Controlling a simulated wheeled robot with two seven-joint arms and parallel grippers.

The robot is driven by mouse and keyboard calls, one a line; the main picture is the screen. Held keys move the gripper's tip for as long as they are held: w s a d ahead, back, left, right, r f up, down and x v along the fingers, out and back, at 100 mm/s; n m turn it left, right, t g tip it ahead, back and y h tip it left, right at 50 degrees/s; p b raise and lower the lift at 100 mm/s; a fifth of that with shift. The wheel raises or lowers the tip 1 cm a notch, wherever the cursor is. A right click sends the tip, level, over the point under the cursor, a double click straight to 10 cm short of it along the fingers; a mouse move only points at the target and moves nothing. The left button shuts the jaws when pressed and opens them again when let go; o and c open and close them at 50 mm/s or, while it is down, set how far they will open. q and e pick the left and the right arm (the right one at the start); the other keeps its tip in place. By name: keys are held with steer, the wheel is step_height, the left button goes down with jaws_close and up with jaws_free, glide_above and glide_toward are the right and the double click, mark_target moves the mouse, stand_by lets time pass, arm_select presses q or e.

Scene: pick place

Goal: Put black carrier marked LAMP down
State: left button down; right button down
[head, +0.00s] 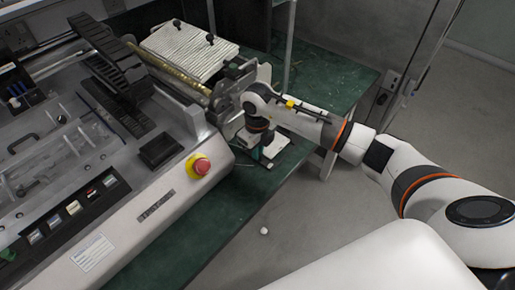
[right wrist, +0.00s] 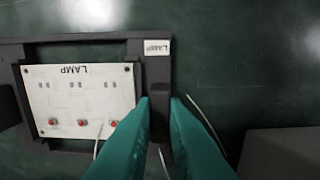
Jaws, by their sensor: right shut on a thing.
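The black carrier (right wrist: 158,70) marked LAMP is in the right wrist view, with a small white LAMP label on its right bar. It frames a white board (right wrist: 80,90) marked LAMP, upside down in this view, with several red parts along its lower edge. My right gripper (right wrist: 159,101) has teal fingers shut on the carrier's right bar. In the head view my right gripper (head: 262,152) points down over the green bench, and the carrier is mostly hidden by it and the arm. I cannot tell whether the carrier touches the bench. My left gripper is not in view.
The green bench top (head: 318,85) has free room behind and right of my right gripper. A large grey machine (head: 130,200) with a red emergency button (head: 200,165) stands at left. A ribbed white block (head: 188,52) is behind. Thin pale wires (right wrist: 205,118) lie near the fingers.

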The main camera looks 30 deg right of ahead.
steer(key=shift+f, duration=0.1)
steer(key=c, duration=1.5)
jaws_free()
steer(key=shift+o, duration=0.2)
steer(key=shift+r, duration=0.3)
steer(key=shift+w+r, duration=0.1)
steer(key=shift+r, duration=0.2)
step_height(320, 180, up, 11)
steer(key=b, duration=0.1)
